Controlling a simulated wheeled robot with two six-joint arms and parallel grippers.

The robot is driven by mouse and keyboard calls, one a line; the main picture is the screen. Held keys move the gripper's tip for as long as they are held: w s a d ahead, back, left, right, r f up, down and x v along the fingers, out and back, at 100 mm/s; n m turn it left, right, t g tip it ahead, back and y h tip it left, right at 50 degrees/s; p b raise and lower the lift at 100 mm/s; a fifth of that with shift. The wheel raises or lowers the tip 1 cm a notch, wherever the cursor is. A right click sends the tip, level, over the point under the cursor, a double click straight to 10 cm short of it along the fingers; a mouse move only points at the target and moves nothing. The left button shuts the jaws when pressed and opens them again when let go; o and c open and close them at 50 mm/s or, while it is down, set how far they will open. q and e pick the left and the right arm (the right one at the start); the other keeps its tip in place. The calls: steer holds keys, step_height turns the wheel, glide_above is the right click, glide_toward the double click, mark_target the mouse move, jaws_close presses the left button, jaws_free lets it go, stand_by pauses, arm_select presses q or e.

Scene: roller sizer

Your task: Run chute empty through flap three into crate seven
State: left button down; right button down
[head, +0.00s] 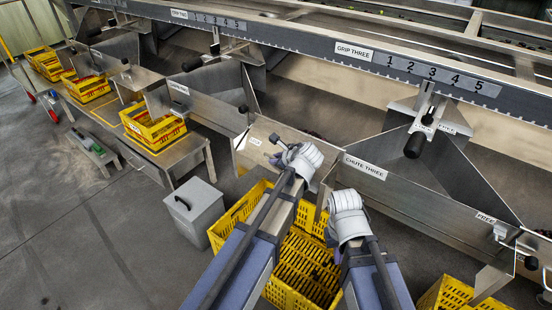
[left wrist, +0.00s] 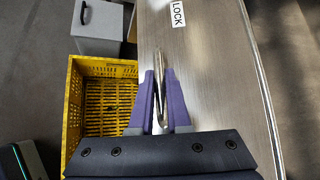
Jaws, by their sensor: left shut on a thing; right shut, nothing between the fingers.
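Chute three (head: 365,166) is a grey metal trough with its name on the side; no fruit shows on its visible metal. My left gripper (head: 279,162) is at the chute's lower end, beside a plate marked LOCK. In the left wrist view its purple fingers (left wrist: 160,100) are shut on a bare metal lever (left wrist: 158,75), near the LOCK label (left wrist: 178,14). A yellow crate (head: 225,232) stands on the floor below; its slatted inside (left wrist: 105,95) looks empty where visible. No crate number shows. My right gripper (head: 331,236) is low over the crate, its fingers mostly hidden.
A grip lever with a black knob (head: 415,145) hangs below the GRIP THREE scale (head: 430,71). A grey lidded bin (head: 199,212) stands left of the crate. Another yellow crate (head: 455,294) is at lower right. Other chutes and crates line the left; open floor lies front left.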

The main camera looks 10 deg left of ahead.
arm_select(q)
steer(key=shift+a+r, duration=0.1)
steer(key=c, duration=0.9)
jaws_free()
steer(key=p+v, duration=0.5)
steer(key=v, duration=0.2)
steer(key=shift+s+d+r, duration=0.2)
steer(key=shift+s+d, duration=0.05)
